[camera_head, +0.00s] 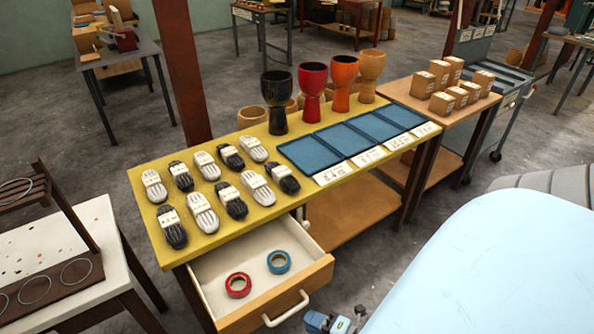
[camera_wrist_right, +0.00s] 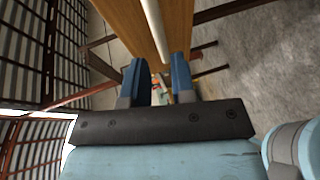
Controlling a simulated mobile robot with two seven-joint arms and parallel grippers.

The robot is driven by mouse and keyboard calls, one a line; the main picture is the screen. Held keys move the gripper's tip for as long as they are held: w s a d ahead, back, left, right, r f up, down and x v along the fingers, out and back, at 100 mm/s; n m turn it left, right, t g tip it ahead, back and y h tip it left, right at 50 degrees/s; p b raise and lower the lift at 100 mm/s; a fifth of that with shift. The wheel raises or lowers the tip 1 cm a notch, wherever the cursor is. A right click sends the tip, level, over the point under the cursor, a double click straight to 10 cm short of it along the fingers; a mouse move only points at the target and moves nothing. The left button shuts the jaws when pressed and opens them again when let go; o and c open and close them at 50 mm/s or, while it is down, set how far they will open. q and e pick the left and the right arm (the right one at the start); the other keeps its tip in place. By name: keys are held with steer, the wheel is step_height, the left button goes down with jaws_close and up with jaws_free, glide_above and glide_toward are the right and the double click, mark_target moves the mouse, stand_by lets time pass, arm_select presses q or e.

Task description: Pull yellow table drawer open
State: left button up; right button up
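The yellow table (camera_head: 222,228) stands in the middle of the head view. Its drawer (camera_head: 262,318) is pulled out at the near left end, with the white inside showing. A red tape roll (camera_head: 238,285) and a blue tape roll (camera_head: 279,262) lie in it. A white bar handle (camera_head: 286,311) is on the wooden front. My right gripper (camera_head: 334,322) is at the bottom edge, just right of the handle and apart from it. In the wrist view its blue fingers (camera_wrist_right: 157,66) are apart, with the pale handle bar (camera_wrist_right: 153,25) ahead of them. My left gripper is out of view.
Shoe-like striped items (camera_head: 202,213), blue trays (camera_head: 335,139) and goblet drums (camera_head: 312,90) cover the tabletop. A white table (camera_head: 90,245) with a wooden rack stands close on the left. A side table with small boxes (camera_head: 443,103) stands at the right. Bare floor shows in front.

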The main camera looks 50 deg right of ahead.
steer(key=v, duration=0.7)
steer(key=shift+s, duration=0.1)
stand_by(0.4)
